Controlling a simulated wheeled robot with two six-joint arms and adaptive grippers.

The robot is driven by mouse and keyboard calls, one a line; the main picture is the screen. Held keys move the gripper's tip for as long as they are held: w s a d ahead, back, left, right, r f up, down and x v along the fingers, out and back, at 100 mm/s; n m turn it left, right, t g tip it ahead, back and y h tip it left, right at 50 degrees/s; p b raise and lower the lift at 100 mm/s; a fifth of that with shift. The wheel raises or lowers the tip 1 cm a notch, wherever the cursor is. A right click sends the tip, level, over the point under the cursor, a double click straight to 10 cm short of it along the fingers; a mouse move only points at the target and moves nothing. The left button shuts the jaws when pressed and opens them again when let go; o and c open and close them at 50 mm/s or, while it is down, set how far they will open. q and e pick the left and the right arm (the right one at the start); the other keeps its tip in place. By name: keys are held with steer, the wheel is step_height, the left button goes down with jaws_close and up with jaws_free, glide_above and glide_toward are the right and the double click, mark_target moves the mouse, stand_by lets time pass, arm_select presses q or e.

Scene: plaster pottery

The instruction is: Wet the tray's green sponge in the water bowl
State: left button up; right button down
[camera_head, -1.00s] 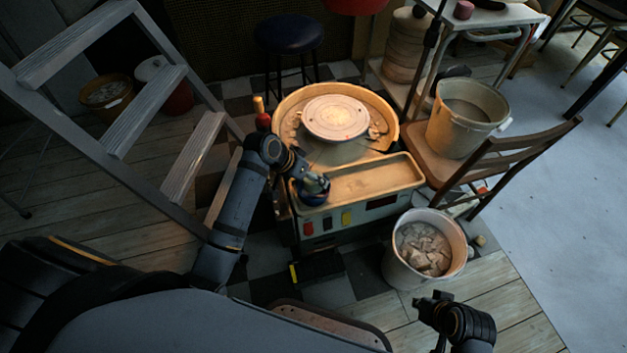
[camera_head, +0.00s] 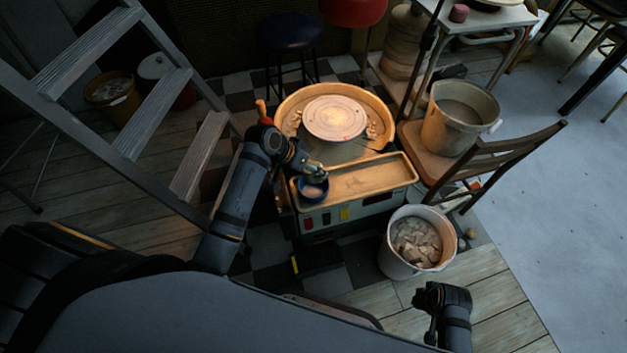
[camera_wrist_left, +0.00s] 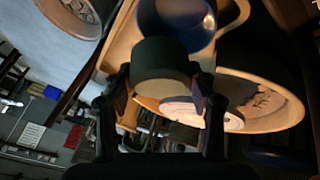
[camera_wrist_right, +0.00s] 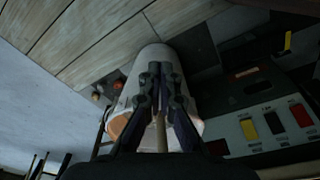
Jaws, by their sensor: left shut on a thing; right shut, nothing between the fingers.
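My left gripper (camera_wrist_left: 160,100) is shut on the green sponge (camera_wrist_left: 160,55), a dark green block with a paler face, seen between the fingers in the left wrist view. The blue water bowl (camera_wrist_left: 180,22) is just beyond the sponge there. In the head view the bowl (camera_head: 312,190) stands at the left end of the wheel's tray (camera_head: 375,180), and my left gripper (camera_head: 315,172) is right above its far rim; the sponge is hard to make out there. My right gripper (camera_wrist_right: 160,78) is shut and empty, pointing toward the white bucket.
The wheel head (camera_head: 334,118) sits in its basin behind the tray. A white bucket of clay scraps (camera_head: 415,243) stands on the floor to the right. A chair (camera_head: 500,155) holds another bucket (camera_head: 458,115). A stepladder (camera_head: 150,110) stands left of my left arm.

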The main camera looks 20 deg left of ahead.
arm_select(q)
steer(key=shift+r+p, duration=0.5)
steer(key=shift+p, duration=0.1)
arm_select(e)
steer(key=shift+s+d+f, duration=0.15)
steer(key=shift+d+f, duration=0.05)
steer(key=shift+f, duration=0.5)
steer(key=shift+s+d+f, duration=0.15)
steer(key=shift+f, duration=0.55)
steer(key=shift+s+d+f, duration=0.15)
steer(key=shift+d+f, duration=0.05)
steer(key=shift+f, duration=0.5)
